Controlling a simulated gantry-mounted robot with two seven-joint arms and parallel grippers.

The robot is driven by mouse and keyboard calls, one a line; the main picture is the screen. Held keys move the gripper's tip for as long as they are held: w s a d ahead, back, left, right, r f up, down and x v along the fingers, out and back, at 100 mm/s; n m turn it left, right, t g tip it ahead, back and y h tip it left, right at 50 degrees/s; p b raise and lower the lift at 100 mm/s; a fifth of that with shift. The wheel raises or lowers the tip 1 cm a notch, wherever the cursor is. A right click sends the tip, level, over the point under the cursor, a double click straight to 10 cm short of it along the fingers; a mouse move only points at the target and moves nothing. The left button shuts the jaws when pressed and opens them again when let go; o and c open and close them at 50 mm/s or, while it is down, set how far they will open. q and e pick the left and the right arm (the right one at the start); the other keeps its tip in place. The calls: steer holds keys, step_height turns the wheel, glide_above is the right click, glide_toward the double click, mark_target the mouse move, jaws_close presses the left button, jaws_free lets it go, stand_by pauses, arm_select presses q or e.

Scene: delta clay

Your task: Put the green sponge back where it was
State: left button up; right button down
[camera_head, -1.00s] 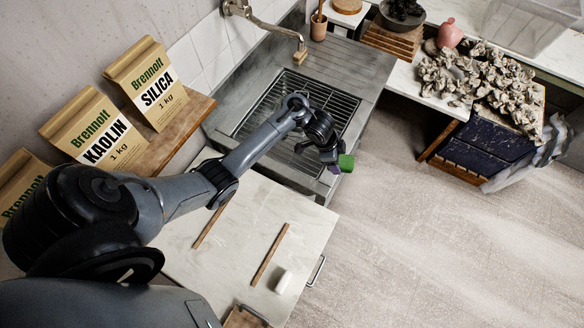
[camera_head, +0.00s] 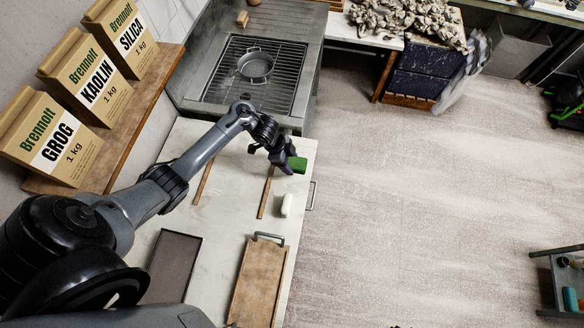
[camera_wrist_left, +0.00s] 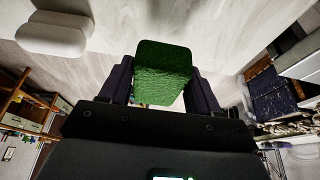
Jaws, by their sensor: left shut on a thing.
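The green sponge (camera_head: 298,164) is held by my left gripper (camera_head: 285,165) above the right edge of the white counter (camera_head: 228,190). In the left wrist view the sponge (camera_wrist_left: 165,72) sits between both fingers of the left gripper (camera_wrist_left: 163,90), which is shut on it. A white rounded block (camera_head: 287,205) lies on the counter just below the sponge in the head view; it also shows at the upper left of the left wrist view (camera_wrist_left: 54,36). My right gripper is not in view.
Two wooden strips (camera_head: 265,192) (camera_head: 204,180) lie on the counter. A dark tray (camera_head: 174,266) and a wooden board with a handle (camera_head: 258,285) are nearer. A sink grid with a metal pan (camera_head: 256,66) is behind. Bags (camera_head: 55,138) line the left shelf.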

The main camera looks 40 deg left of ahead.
arm_select(q)
step_height(320, 180, down, 2)
steer(key=shift+w+a+f, duration=0.1)
steer(key=shift+f, duration=0.05)
steer(key=shift+f+b, duration=0.6)
steer(key=shift+f, duration=1.05)
steer(key=o, duration=1)
steer(key=shift+f, duration=0.1)
